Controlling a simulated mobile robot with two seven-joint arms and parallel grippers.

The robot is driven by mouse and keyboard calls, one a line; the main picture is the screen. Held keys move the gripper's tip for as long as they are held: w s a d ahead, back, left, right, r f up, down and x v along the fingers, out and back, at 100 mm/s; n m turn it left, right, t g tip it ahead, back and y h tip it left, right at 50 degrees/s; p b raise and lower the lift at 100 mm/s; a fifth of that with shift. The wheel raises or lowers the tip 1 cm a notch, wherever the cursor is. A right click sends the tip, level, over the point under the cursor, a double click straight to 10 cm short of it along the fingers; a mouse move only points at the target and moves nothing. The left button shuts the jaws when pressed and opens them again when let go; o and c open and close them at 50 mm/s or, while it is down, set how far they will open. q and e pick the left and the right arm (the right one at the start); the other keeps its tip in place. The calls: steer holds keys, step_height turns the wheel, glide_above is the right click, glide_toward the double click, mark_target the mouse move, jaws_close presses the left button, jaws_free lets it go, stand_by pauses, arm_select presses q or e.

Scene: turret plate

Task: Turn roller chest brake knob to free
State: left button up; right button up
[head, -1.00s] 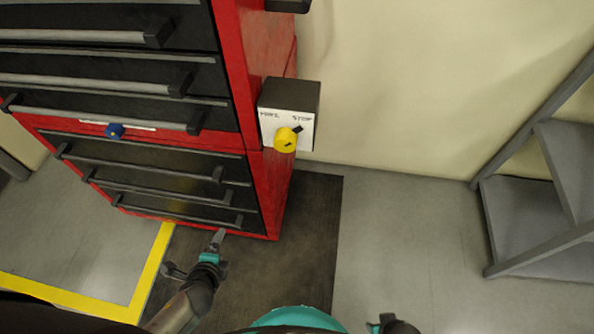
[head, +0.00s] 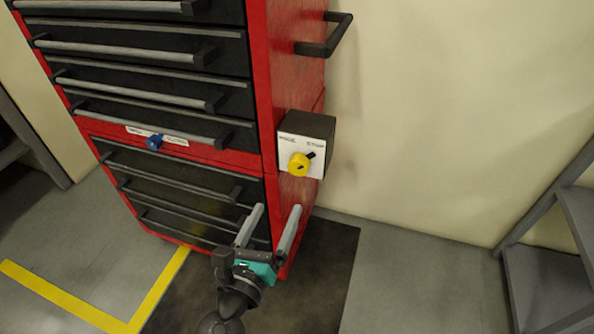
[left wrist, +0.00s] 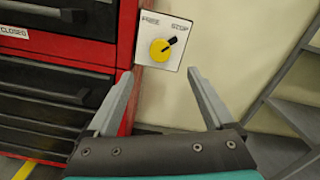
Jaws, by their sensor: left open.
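The yellow brake knob (head: 300,163) sits on a white plate (head: 317,146) on a dark box at the right side of the red roller chest (head: 262,100). In the left wrist view the yellow knob (left wrist: 160,49) has a black pointer aimed up and right toward STOP; FREE is printed at the plate's left. My left gripper (head: 272,208) is open and empty, below the knob and apart from it. In the left wrist view its two fingers (left wrist: 158,85) stand wide apart, below and to either side of the knob. My right gripper is not in view.
A blue knob (head: 154,142) sits on the chest front beside a label. A black handle (head: 327,40) juts from the chest's upper right side. Grey shelving (head: 560,260) stands at the right. The floor between is clear.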

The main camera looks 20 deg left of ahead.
mark_target(297, 169)
arm_select(q)
steer(key=w, duration=1.1)
steer(key=shift+w+d, duration=0.2)
steer(key=shift+w, duration=0.75)
steer(key=shift+c, duration=1.4)
steer(key=c, duration=1.1)
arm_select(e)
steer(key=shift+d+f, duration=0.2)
